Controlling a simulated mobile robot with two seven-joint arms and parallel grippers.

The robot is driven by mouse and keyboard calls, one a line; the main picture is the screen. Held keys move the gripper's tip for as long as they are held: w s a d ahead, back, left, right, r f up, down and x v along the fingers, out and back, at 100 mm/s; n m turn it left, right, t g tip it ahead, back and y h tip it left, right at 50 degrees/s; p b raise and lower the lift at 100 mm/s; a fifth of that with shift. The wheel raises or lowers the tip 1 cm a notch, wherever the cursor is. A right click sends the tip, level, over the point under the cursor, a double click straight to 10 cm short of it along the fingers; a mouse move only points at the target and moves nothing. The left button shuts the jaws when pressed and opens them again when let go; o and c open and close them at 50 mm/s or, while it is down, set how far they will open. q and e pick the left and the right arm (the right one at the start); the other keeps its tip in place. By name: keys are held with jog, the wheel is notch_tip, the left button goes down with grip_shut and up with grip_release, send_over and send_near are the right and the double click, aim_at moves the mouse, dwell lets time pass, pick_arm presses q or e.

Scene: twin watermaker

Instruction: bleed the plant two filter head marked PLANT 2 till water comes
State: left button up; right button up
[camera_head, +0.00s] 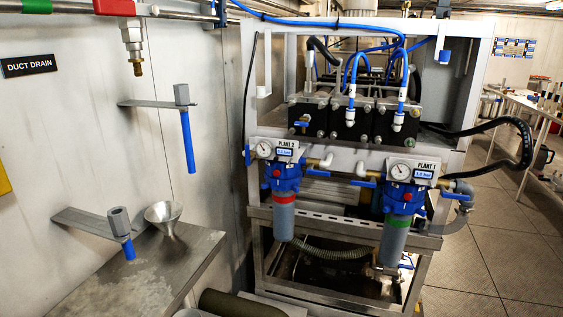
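The filter head marked PLANT 2 (287,180) is blue and hangs on the left front of the grey frame. A small red part shows on its front. Its plate carries a round gauge (264,149) and a small readout too small to read. Below it hangs a grey bowl (284,221) with a red band. No water shows at the head. A similar blue filter head marked PLANT 1 (405,197) hangs to its right, with a green-banded bowl (394,239). Neither of my grippers shows in the head view.
At the left, two grey brackets with blue rods (188,142) stick out from the wall, near a DUCT DRAIN sign (30,65). A metal funnel (163,214) stands on a steel top (150,270). Black hoses (505,125) loop out at the right. Floor is clear at lower right.

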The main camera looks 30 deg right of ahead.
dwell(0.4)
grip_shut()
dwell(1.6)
